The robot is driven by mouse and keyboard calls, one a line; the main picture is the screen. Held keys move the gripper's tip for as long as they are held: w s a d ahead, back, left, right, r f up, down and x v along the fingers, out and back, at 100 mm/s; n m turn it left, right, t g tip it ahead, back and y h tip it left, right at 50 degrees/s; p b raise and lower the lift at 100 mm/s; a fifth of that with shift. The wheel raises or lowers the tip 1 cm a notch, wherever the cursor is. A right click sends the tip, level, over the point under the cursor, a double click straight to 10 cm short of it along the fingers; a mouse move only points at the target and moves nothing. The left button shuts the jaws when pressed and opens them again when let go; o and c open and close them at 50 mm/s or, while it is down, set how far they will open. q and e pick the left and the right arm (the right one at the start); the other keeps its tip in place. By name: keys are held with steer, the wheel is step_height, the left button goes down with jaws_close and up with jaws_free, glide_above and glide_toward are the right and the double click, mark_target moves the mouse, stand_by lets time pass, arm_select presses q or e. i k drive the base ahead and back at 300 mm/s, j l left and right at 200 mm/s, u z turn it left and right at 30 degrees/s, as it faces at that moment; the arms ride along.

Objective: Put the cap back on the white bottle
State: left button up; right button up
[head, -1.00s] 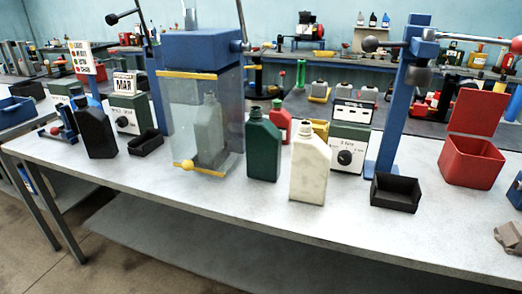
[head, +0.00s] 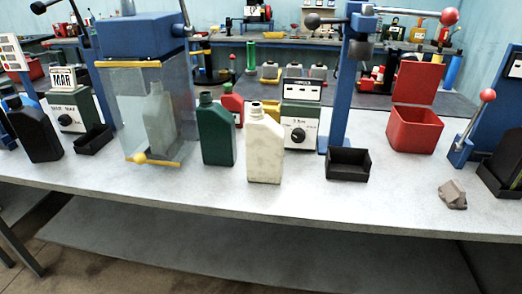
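The white bottle (head: 265,150) stands upright on the grey workbench (head: 225,187), near its front edge at the middle of the head view. Its short neck (head: 256,108) points up and shows no clearly different-coloured cap. I cannot make out a loose cap anywhere on the bench. A dark green bottle (head: 216,136) stands just left of the white bottle. Another pale bottle (head: 160,113) stands behind the clear guard of a blue machine (head: 142,38). Neither of my grippers is in view.
Black bottle (head: 36,133) at left; black trays (head: 93,139) and (head: 348,163); red bottle (head: 232,105) and dial box (head: 300,130) behind; open red box (head: 414,131), grey rag (head: 452,194) and red-knobbed lever (head: 473,125) at right.

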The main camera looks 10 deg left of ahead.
mark_target(264, 138)
steer(key=i+l+u, duration=0.15)
steer(key=l+u, duration=0.2)
steer(key=l, duration=0.2)
steer(key=l+u, duration=0.3)
steer(key=l, duration=0.25)
steer(key=l+u, duration=0.35)
steer(key=l, duration=0.2)
steer(key=i+j, duration=0.15)
steer(key=j, duration=0.25)
steer(key=i+j+z, duration=0.1)
steer(key=j, duration=0.3)
steer(key=i+j, duration=0.15)
steer(key=j, duration=0.3)
